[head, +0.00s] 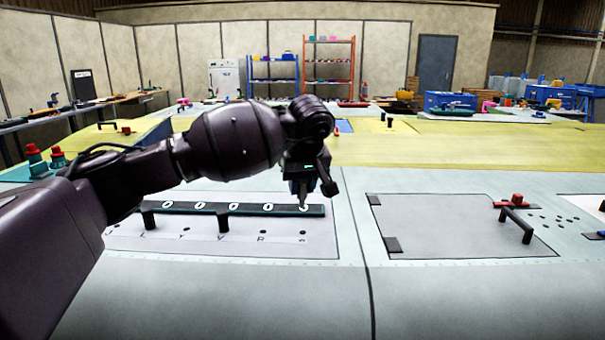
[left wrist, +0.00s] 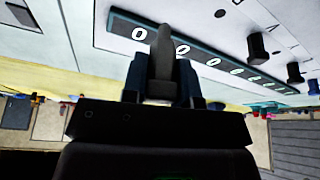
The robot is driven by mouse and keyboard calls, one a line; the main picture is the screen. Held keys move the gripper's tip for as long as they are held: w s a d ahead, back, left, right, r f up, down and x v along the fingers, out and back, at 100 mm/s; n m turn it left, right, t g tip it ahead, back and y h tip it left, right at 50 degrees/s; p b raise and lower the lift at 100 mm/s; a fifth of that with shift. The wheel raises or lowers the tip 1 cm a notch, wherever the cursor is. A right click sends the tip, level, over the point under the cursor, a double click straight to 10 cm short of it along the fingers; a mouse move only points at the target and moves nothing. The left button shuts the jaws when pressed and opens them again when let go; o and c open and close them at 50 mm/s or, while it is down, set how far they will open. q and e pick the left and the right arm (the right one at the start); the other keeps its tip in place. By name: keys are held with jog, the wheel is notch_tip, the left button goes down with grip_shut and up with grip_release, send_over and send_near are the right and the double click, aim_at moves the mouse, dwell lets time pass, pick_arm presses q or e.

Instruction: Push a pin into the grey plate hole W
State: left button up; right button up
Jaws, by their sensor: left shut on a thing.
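My left gripper (head: 304,198) is above the right end of a dark strip with several white rings (head: 235,209). It is shut on a grey tapered pin, which points out between the blue fingers in the left wrist view (left wrist: 163,55). The pin tip overlaps the strip there; I cannot tell whether it touches. The grey plate (head: 280,248) lies under the strip, with a row of small dark holes and letters along its front. The hole at the right end (head: 302,233) seems marked W, but the letter is tiny. My right gripper is not in view.
Right of a seam lies another plate (head: 440,225) with a black handle (head: 516,224) and a red block (head: 517,199). Red and green pieces (head: 45,162) stand at the left.

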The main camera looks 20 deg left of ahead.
aim_at(302, 206)
pick_arm(q)
jog(key=shift+w+f, duration=0.25)
jog(key=shift+f, duration=0.05)
jog(key=shift+f+b, duration=0.4)
jog(key=shift+f, duration=0.25)
notch_tip(302, 206, down, 2)
jog(key=shift+f+b, duration=0.25)
jog(key=shift+b, duration=0.2)
jog(key=shift+f+b, duration=0.35)
jog(key=shift+f, duration=0.65)
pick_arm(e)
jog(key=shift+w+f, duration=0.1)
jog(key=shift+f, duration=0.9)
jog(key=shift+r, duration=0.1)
pick_arm(q)
jog(key=shift+f, duration=0.2)
jog(key=shift+f+b, duration=0.3)
jog(key=shift+f, duration=0.85)
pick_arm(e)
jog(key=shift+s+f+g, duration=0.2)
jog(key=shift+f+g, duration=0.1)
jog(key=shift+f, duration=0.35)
